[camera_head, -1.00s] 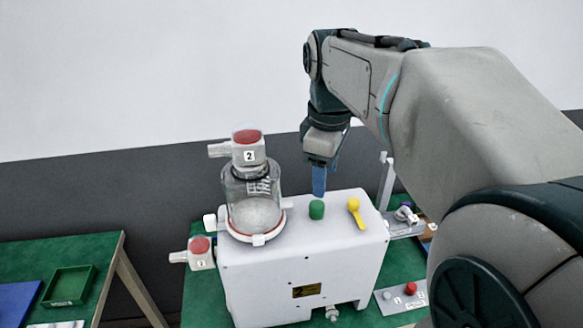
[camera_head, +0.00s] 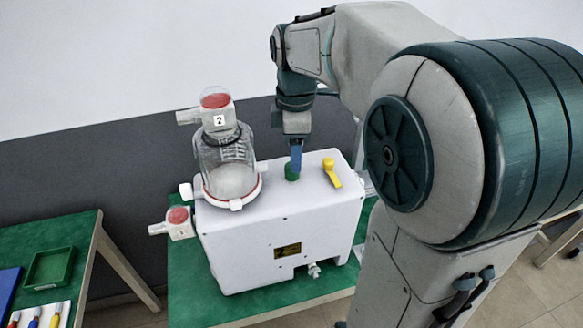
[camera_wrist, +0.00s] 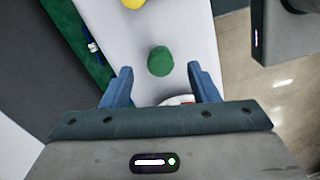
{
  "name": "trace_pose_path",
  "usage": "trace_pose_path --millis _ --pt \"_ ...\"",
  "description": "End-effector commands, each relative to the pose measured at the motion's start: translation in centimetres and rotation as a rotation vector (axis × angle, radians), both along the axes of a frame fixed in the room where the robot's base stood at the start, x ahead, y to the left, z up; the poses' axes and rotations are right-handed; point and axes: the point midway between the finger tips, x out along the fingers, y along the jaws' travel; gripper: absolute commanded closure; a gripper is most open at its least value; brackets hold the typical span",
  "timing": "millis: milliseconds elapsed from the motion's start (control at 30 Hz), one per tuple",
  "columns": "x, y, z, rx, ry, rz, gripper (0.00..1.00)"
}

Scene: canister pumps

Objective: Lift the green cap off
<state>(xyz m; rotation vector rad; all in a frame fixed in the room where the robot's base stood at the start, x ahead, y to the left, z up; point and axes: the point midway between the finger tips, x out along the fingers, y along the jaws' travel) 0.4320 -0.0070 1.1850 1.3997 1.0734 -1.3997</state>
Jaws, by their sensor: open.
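The green cap (camera_head: 291,171) sits on top of the white pump box (camera_head: 275,232), between the glass canister and the yellow lever. In the wrist view the green cap (camera_wrist: 160,61) lies just ahead of the fingertips, centred between them. My gripper (camera_head: 296,158) points down right over the cap, and a blue finger overlaps the cap in the head view. In the wrist view my gripper (camera_wrist: 158,76) has its two blue fingers apart with nothing held between them. I cannot tell whether the fingertips reach down beside the cap.
A glass canister (camera_head: 226,165) with a red-topped lid marked 2 stands left of the cap. A yellow lever (camera_head: 332,172) is close on its right. A second red-topped fitting (camera_head: 178,222) is at the box's left side. A green tray (camera_head: 50,268) lies on the left table.

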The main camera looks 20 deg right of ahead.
Motion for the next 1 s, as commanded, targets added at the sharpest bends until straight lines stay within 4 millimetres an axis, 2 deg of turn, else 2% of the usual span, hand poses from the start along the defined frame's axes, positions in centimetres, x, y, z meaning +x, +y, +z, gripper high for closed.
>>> trace_pose_path --millis 300,567,600,767,1000 --pt "0.0 0.4 -4.2 0.000 0.003 -0.001 0.46" --pt "0.1 0.4 -4.7 0.000 0.000 -0.001 0.46" --pt "0.1 0.4 -4.7 0.000 0.000 -0.001 0.48" --pt "0.1 0.4 -4.7 0.000 0.000 -0.001 0.92" --pt "0.1 0.4 -4.7 0.000 0.000 -0.001 0.93"
